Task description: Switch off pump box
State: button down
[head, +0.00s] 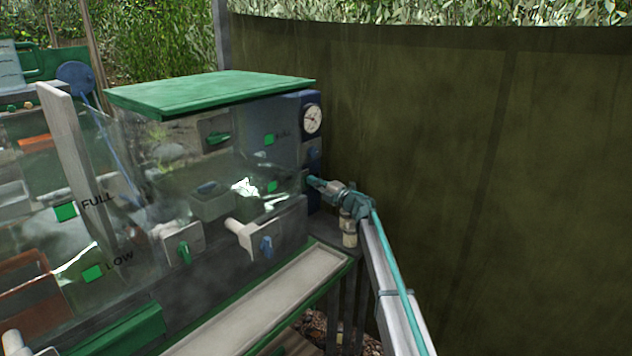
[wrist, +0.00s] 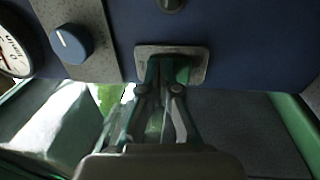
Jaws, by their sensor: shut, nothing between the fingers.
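The blue pump box panel (head: 295,98) stands at the right end of the green-lidded tank; it fills the top of the wrist view (wrist: 260,50). It carries a white round gauge (head: 312,120) and a blue knob (head: 313,153). The gauge (wrist: 12,52) and knob (wrist: 71,43) also show in the wrist view. My gripper (head: 313,181) is at the panel's lower part, below the knob. In the wrist view its shut fingertips (wrist: 166,80) are in front of a small grey plate (wrist: 200,62). They hide its middle, so any switch there and its position cannot be told. Contact is unclear.
A pale tray (head: 262,303) with green edges runs along the front. A dark green wall (head: 520,180) closes the right side behind my arm.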

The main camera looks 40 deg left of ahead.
jog(key=d+r, duration=0.2)
jog(key=d, duration=1.2)
jog(key=shift+w+p, duration=0.2)
jog(key=shift+p, duration=0.2)
jog(key=shift+f, duration=0.1)
